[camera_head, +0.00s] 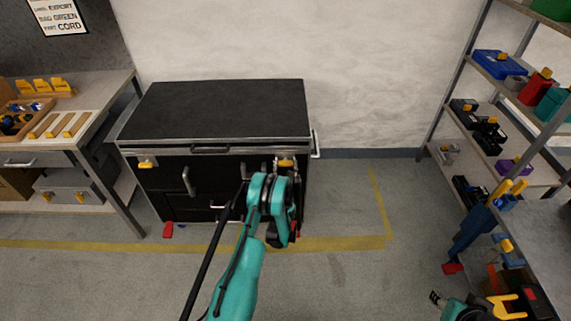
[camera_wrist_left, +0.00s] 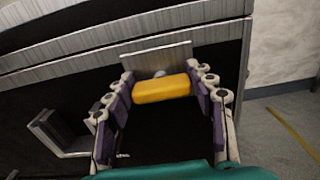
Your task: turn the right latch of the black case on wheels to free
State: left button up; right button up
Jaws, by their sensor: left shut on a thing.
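The black case on wheels (camera_head: 220,105) stands against the wall, its lid down. Its right latch (camera_head: 286,162) is a yellow handle on a metal plate at the case's upper front edge. In the left wrist view the yellow handle (camera_wrist_left: 161,88) lies crosswise between the fingers of my left gripper (camera_wrist_left: 165,93), which is shut on it. In the head view my left arm and wrist hide most of that gripper (camera_head: 286,171). The left latch (camera_head: 147,164) is also yellow and level. A small part of my right gripper (camera_head: 438,298) shows at the bottom right; its jaws are unclear.
A workbench (camera_head: 95,95) with wooden trays stands left of the case. A metal shelf (camera_head: 500,135) with tools and boxes stands at the right. A metal handle (camera_wrist_left: 65,135) is left of the latch. The floor between case and shelf is clear.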

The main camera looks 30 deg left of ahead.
aim_at(285, 141)
pick_arm(q)
jog(key=o, duration=1.2)
jog(key=shift+c, duration=0.2)
notch_tip(285, 141, up, 10)
